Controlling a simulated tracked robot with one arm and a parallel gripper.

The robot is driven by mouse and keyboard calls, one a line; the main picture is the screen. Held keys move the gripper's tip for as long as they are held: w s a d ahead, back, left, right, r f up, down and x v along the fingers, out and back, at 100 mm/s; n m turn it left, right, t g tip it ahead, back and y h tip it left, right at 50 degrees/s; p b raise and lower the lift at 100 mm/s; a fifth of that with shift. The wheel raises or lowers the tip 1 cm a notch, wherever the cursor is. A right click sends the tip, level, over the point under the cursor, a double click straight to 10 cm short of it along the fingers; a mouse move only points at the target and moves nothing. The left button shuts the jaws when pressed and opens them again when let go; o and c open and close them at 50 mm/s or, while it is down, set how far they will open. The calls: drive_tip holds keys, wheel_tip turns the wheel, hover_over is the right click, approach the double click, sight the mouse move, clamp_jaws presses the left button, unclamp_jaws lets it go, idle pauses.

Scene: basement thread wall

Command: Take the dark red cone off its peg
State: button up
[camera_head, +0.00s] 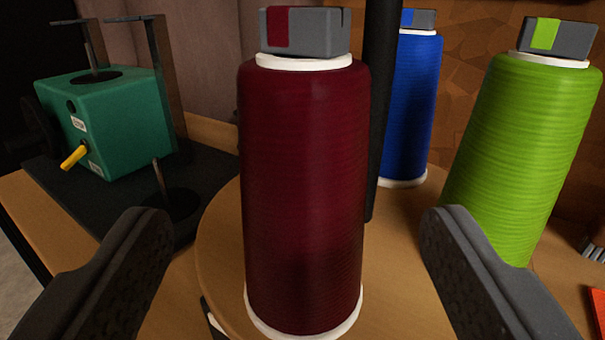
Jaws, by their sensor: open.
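The dark red cone (304,190) stands upright on a round wooden disc (217,240) in the middle of the view. It has white rims at top and bottom and a grey cap (325,33) with a dark red patch on top. Its peg is hidden inside it. My gripper (292,225) is open, with one dark finger to the left of the cone's lower part and one to the right. Gaps show between both fingers and the cone, and nothing is held.
A blue cone (413,110) stands behind right, and a green cone (525,150) stands close on the right. A dark post (378,110) rises just behind the red cone. A green box machine (110,120) with a yellow lever and a thin spindle (163,185) stand at left.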

sight(298, 205)
drive_tip(key=w, duration=0.3)
drive_tip(key=shift+w+d, duration=0.1)
drive_tip(key=shift+w, duration=0.05)
drive_tip(key=shift+w+d+f+b, duration=0.1)
drive_tip(key=shift+w+f+b, duration=0.1)
drive_tip(key=shift+w, duration=0.65)
drive_tip(key=shift+w+d+f+b, duration=0.1)
drive_tip(key=shift+w+b, duration=0.05)
drive_tip(key=shift+w, duration=0.7)
drive_tip(key=shift+w+f+b, duration=0.15)
drive_tip(key=shift+w+b, duration=0.05)
drive_tip(key=shift+w, duration=0.65)
drive_tip(key=shift+c, duration=0.3)
drive_tip(key=c, duration=1.1)
